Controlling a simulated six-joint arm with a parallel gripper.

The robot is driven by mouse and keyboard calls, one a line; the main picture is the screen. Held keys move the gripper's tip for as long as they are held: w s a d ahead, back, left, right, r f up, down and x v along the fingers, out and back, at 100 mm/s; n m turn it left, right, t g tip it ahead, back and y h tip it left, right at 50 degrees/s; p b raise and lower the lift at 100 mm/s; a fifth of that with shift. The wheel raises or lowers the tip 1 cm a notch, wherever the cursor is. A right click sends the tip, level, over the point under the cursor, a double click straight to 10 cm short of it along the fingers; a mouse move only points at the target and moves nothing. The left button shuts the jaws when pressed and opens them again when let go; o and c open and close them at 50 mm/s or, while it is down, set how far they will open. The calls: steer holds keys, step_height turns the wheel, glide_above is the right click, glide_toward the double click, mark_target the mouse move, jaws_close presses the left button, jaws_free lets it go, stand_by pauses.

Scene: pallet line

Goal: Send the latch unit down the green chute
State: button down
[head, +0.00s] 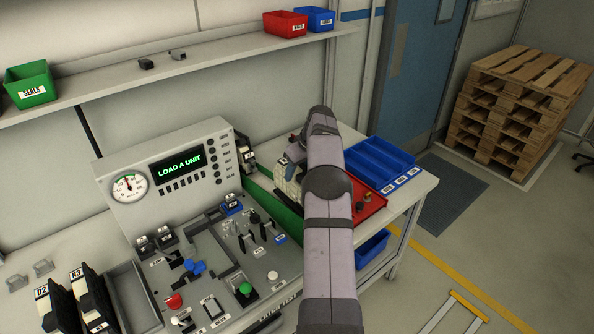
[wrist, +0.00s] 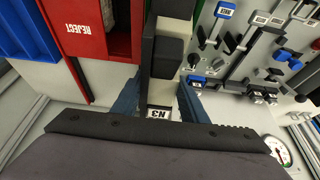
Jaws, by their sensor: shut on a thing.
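In the head view my gripper (head: 294,157) is beyond the test panel, partly hidden by my own arm, and the held unit cannot be made out clearly. The green chute (head: 272,203) shows as a green strip between the test panel and the red reject tray (head: 372,203). My arm hides part of it. The reject tray also shows in the wrist view (wrist: 87,47), left of the held unit.
The test panel (head: 262,262) has knobs, levers and blue parts, and its screen (head: 178,164) reads LOAD A UNIT. Black units (head: 62,306) stand at the lower left. A blue divided tray (head: 378,162) lies beyond the reject tray. A shelf (head: 150,72) with bins runs above.

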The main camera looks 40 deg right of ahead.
steer(key=shift+r, duration=0.1)
steer(key=c, duration=1)
jaws_free()
steer(key=shift+b+v, duration=1.6)
steer(key=shift+v, duration=2.05)
